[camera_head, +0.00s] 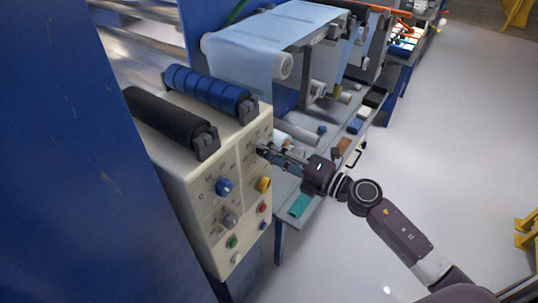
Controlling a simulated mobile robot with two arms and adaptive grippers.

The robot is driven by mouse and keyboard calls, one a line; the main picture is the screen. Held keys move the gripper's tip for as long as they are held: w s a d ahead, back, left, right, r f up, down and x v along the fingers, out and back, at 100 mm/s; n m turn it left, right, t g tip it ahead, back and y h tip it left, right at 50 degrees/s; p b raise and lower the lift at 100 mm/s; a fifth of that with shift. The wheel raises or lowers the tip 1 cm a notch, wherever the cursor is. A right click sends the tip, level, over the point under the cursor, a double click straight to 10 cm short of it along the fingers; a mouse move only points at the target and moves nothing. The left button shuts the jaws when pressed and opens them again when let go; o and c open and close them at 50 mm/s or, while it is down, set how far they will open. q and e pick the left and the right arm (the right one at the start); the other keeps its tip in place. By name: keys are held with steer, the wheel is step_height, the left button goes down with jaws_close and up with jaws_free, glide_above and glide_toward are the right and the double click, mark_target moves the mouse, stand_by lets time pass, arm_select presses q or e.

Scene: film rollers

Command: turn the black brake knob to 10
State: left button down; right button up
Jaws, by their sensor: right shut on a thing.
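The cream control box (185,185) stands at the left centre, its panel facing right. My right gripper (262,149) reaches in from the right to the upper part of this panel, and its fingers are shut on a small dark knob there, taken to be the black brake knob. The fingers mostly hide the knob, so its pointer and the number it shows cannot be read. Faint dial marks are printed around that spot. My left gripper is not in view.
The panel also has a blue knob (223,186), a grey knob (230,220), a yellow knob (264,184) and several small buttons. A blue roller (208,92) and a black roller (168,120) lie on top. A film machine (270,45) stands behind.

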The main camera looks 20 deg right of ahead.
steer(key=shift+f+n+b, duration=0.15)
steer(key=shift+n+b, duration=0.8)
steer(key=shift+n, duration=1.25)
steer(key=o, duration=1.2)
steer(key=shift+c, duration=0.2)
steer(key=v, duration=1.2)
steer(key=shift+d, duration=0.15)
